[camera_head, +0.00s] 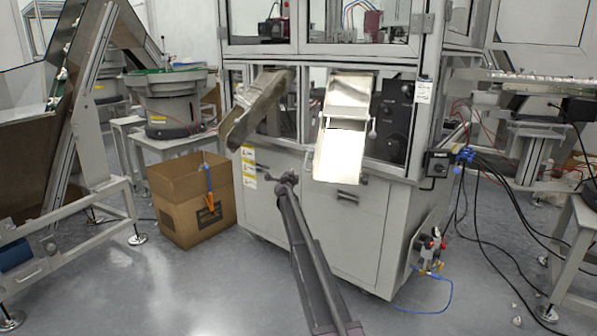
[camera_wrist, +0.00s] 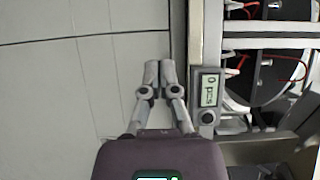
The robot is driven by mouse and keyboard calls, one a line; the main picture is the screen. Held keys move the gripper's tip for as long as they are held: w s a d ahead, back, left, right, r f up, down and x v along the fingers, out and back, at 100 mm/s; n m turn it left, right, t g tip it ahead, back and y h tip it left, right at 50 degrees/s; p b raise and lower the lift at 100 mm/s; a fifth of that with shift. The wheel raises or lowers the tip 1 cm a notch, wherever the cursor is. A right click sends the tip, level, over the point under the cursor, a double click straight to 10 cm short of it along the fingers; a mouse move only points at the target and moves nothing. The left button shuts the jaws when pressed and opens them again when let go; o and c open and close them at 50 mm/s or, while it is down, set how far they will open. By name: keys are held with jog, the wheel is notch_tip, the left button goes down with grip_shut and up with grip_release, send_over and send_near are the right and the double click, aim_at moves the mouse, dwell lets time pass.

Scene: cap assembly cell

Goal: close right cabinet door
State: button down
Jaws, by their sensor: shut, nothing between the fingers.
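The right cabinet door (camera_head: 345,230) is a light grey panel with a dark handle (camera_head: 348,197), low on the front of the machine. It looks flush or nearly flush with the front; I cannot tell whether a small gap remains. The left cabinet door (camera_head: 268,200) is beside it and looks shut. My gripper (camera_head: 287,179) is shut and empty, in front of the cabinet near where the doors meet. In the wrist view my gripper (camera_wrist: 158,68) has its fingertips together before a grey panel (camera_wrist: 80,80). I cannot tell if they touch it. My arm hides part of the door.
Metal chutes (camera_head: 340,130) jut out above the doors. An open cardboard box (camera_head: 195,205) stands at the left of the machine. An air unit (camera_head: 430,250) with a blue hose and black cables lie at the right. The floor (camera_head: 230,290) in front is clear.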

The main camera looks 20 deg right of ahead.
jog(key=s+a, duration=0.4)
jog(key=a, duration=0.2)
jog(key=shift+s, duration=0.15)
